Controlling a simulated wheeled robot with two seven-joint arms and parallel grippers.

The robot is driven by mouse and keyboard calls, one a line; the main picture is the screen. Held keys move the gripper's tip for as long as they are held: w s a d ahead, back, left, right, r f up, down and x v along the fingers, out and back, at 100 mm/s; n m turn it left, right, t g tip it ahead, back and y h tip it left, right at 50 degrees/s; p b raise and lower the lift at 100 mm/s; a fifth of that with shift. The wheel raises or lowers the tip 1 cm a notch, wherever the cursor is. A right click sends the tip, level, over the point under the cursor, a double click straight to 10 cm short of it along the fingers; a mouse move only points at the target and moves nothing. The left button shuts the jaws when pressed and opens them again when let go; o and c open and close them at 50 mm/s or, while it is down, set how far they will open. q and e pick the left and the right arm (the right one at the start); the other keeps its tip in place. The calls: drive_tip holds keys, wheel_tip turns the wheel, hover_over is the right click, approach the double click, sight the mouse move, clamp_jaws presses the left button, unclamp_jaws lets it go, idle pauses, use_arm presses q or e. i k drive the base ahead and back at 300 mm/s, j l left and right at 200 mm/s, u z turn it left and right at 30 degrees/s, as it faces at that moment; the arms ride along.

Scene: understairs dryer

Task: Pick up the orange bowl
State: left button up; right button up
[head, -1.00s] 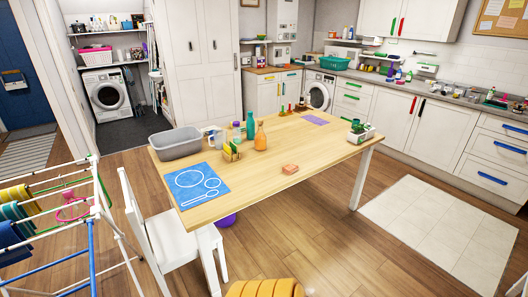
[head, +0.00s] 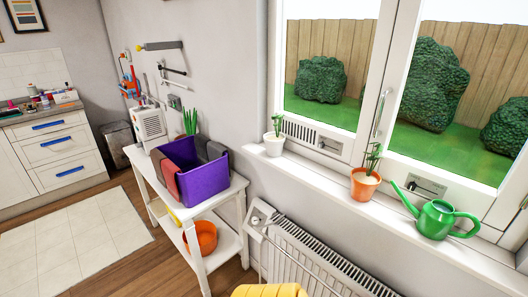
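An orange bowl (head: 202,237) sits on the lower shelf of a white side table (head: 221,245) in the head view, left of centre and low in the picture. The tabletop and its legs stand above and around it, and its front side shows between the legs. Neither of my grippers is in view, so I cannot see whether they are open or shut.
A white radiator (head: 315,265) is right of the table. The windowsill holds plant pots and a green watering can (head: 436,219). Floor left of the table is clear.

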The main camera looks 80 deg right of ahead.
sight(206, 230)
drive_tip(key=z, duration=1.95)
drive_tip(key=i+j+z, duration=0.9)
drive_tip(key=j, duration=0.2)
drive_tip(key=i+j+z, duration=0.1)
drive_tip(key=j+z, duration=0.4)
drive_tip(key=j, duration=0.15)
drive_tip(key=i+j+z, duration=0.1)
drive_tip(key=j+z, duration=0.35)
drive_tip(key=j, duration=0.35)
drive_tip(key=j+z, duration=0.45)
drive_tip(key=j, duration=0.35)
drive_tip(key=k+j+z, duration=0.2)
drive_tip(key=j+z, duration=0.25)
drive_tip(key=j, duration=0.3)
